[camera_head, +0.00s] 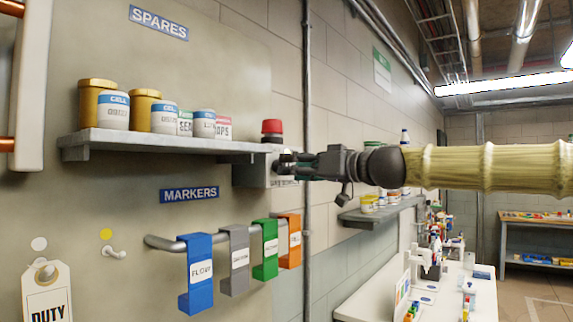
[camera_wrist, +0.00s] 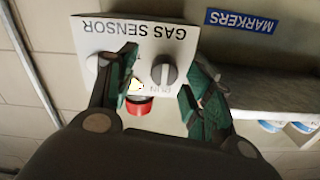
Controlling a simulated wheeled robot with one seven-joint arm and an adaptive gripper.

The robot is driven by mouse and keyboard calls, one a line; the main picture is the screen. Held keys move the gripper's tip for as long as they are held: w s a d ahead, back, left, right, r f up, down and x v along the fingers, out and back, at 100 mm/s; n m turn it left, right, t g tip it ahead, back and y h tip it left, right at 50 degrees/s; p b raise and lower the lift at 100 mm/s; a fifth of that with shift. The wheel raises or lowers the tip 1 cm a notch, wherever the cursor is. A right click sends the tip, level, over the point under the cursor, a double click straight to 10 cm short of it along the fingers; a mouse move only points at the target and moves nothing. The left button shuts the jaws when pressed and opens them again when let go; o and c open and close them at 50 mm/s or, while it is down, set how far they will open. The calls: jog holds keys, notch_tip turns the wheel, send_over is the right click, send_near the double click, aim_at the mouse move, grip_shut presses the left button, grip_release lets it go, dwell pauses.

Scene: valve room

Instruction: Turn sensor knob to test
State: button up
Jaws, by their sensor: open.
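The sensor knob (camera_wrist: 164,71) is a grey round knob on the white face of the gas sensor box (camera_wrist: 107,35), which appears upside down in the wrist view. A light pointer line crosses the knob, and partly covered lettering sits beside it. My gripper (camera_wrist: 163,66) is open, with one green-padded finger on each side of the knob; I cannot tell whether either touches it. In the head view, my gripper (camera_head: 291,166) reaches in from the right and covers much of the front of the grey sensor box (camera_head: 250,174).
A red cap (camera_head: 272,128) stands above the sensor box. A shelf (camera_head: 150,143) with jars and tubs adjoins it on the left. Below, a rail (camera_head: 160,243) carries blue, grey, green and orange holders. A vertical pipe (camera_head: 306,100) runs behind my gripper.

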jog(key=shift+s+a+r, duration=0.1)
jog(key=shift+a+r, duration=0.2)
jog(key=shift+a, duration=0.5)
jog(key=shift+w+a+f, duration=0.1)
jog(key=shift+w+a, duration=0.25)
jog(key=shift+w, duration=0.25)
jog(key=c, duration=1)
